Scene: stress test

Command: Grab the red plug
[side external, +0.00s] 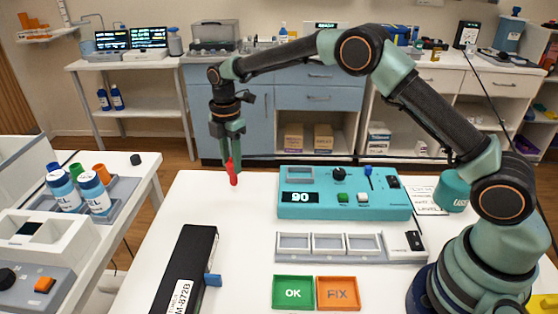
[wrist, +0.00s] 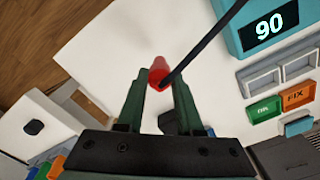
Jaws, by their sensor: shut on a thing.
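The red plug (side external: 233,174) hangs between the fingertips of my gripper (side external: 227,155) in the side view, close to the far left edge of the white table. In the wrist view the red plug (wrist: 158,72) shows between the two green fingers of my gripper (wrist: 158,85). The gripper is shut on it. A dark cable (wrist: 205,42) runs from near the plug toward the top right. Whether the plug's lower end touches the table cannot be told.
A teal tester (side external: 343,205) reading 90 stands right of the gripper. A tray with three compartments (side external: 290,251), a green OK bin (side external: 293,304) and an orange FIX bin (side external: 338,305) lie nearer. A black M-872B box (side external: 190,265) lies front left. The table between is clear.

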